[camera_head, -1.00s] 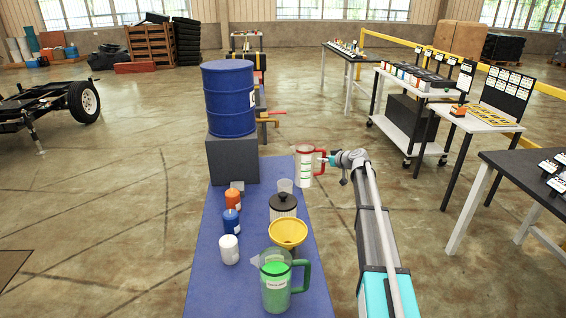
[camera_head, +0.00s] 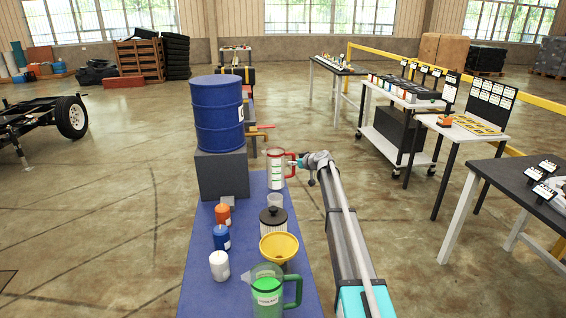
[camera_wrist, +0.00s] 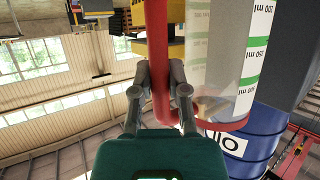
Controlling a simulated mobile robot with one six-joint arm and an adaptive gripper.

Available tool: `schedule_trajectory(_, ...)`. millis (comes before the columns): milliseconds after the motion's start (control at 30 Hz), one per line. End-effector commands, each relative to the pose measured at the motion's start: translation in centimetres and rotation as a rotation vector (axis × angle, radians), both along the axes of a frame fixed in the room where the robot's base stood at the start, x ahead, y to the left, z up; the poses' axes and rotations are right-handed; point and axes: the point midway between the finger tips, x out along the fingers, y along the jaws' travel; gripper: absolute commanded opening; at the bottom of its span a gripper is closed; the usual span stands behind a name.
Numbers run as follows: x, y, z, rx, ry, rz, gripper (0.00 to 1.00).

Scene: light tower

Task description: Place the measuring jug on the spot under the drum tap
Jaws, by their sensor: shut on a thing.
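The measuring jug (camera_head: 276,172) is clear, with a red rim and handle and green marks. My gripper (camera_head: 297,163) is shut on its red handle and holds it upright, to the right of the grey block. In the wrist view the handle (camera_wrist: 158,60) is between the fingers (camera_wrist: 160,95) and the marked wall (camera_wrist: 228,60) is at the right. The blue drum (camera_head: 217,115) stands on the grey block (camera_head: 222,175); it also shows in the wrist view (camera_wrist: 262,130).
The blue bench top (camera_head: 200,290) carries a small grey piece (camera_head: 227,201), orange, blue and white containers, a clear cup (camera_head: 275,200), a black-lidded jar (camera_head: 272,219), a yellow funnel (camera_head: 279,246) and a green jug (camera_head: 267,288). Open floor lies right of my arm.

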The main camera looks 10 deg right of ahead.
Motion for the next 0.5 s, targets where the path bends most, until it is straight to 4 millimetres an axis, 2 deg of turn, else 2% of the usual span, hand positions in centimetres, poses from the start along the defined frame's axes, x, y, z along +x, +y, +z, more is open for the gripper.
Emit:
schedule_trajectory(267,0.3,0.1,0.0,0.000,0.000,0.000,0.00)
schedule_trajectory(500,2.8,1.6,0.0,0.000,0.000,0.000,0.00)
